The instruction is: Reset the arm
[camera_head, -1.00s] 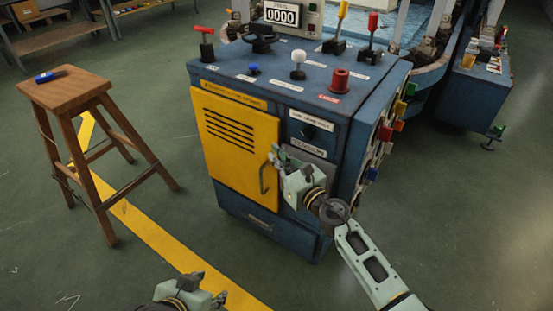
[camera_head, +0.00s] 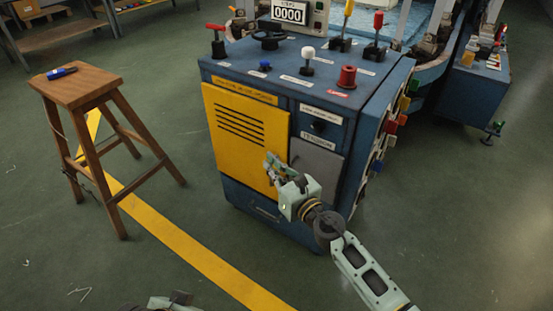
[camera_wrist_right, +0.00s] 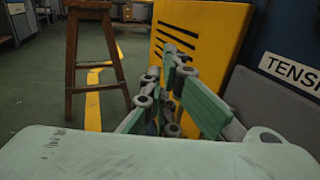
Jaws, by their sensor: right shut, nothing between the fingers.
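My right gripper (camera_head: 272,164) is in front of the blue machine cabinet (camera_head: 262,213), near the right edge of its yellow door (camera_head: 235,140). It is shut and empty. In the right wrist view the gripper's fingers (camera_wrist_right: 174,62) are close together in front of the yellow door (camera_wrist_right: 215,35). I cannot tell whether they touch the door. My left gripper (camera_head: 178,297) shows only partly at the bottom edge of the head view, and its fingers are too cut off to read.
A wooden stool (camera_head: 77,88) with a blue object (camera_head: 61,73) on it stands at the left. A grey panel (camera_head: 317,160) is right of the door. Levers and knobs, including a red knob (camera_head: 347,77), top the cabinet. Green floor (camera_head: 170,205) is open between stool and cabinet.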

